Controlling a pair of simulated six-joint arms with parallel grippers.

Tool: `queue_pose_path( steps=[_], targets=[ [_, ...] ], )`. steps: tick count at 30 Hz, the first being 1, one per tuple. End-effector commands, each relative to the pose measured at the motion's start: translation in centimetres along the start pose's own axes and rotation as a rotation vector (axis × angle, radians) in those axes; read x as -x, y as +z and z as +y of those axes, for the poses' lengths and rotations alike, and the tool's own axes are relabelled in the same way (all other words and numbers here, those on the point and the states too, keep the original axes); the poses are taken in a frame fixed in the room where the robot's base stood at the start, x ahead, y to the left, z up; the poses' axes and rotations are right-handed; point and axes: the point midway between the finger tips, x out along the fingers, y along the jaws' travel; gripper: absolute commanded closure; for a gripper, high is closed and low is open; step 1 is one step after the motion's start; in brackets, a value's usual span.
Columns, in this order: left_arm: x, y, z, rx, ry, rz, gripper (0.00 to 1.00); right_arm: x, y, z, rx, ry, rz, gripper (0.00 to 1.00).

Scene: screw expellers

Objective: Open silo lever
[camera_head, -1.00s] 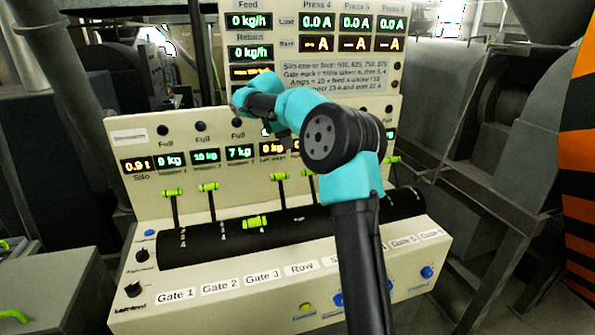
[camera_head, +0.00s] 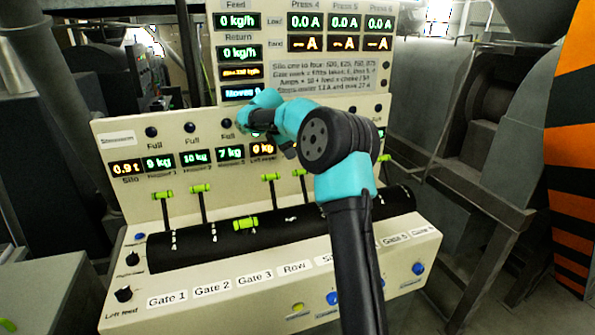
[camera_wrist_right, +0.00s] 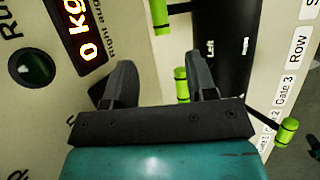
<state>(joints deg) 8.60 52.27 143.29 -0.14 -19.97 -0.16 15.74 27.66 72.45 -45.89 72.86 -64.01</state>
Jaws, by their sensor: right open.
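A row of levers with green handles runs across the cream control console (camera_head: 215,282). The label strip below reads Gate 1, Gate 2, Gate 3, Row, then a label starting with S, partly behind my right arm. One handle (camera_head: 246,223) sits lower than the upright ones, such as the handle (camera_head: 270,177) near the middle. My right gripper (camera_wrist_right: 161,82) is open, with a green handle (camera_wrist_right: 182,84) visible between or beyond its fingers, nearer one finger; contact cannot be told. In the head view my right arm mostly hides the gripper. My left gripper is not in view.
A display board (camera_head: 320,75) stands behind the console, close to my right wrist. Other green handles (camera_wrist_right: 287,131) lie near the gripper in the wrist view. A grey box (camera_head: 55,290) stands at lower left; an orange-and-black striped panel (camera_head: 570,150) is at right.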

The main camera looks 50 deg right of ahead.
Motion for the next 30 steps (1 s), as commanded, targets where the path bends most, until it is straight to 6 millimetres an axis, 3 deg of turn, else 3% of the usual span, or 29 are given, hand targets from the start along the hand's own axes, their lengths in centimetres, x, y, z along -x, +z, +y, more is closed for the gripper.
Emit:
queue_pose_path(
  steps=[12, 18, 30],
  targets=[
    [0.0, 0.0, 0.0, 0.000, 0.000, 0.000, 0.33, -7.3, 0.0, 0.0, 0.000, -0.003, -0.001, 0.48],
    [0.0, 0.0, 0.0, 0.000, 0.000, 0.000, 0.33, -10.0, 0.0, 0.0, 0.001, -0.002, -0.001, 0.48],
    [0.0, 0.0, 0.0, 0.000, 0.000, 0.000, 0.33, -11.0, 0.0, 0.0, 0.001, 0.000, 0.000, 0.48]
  ],
)
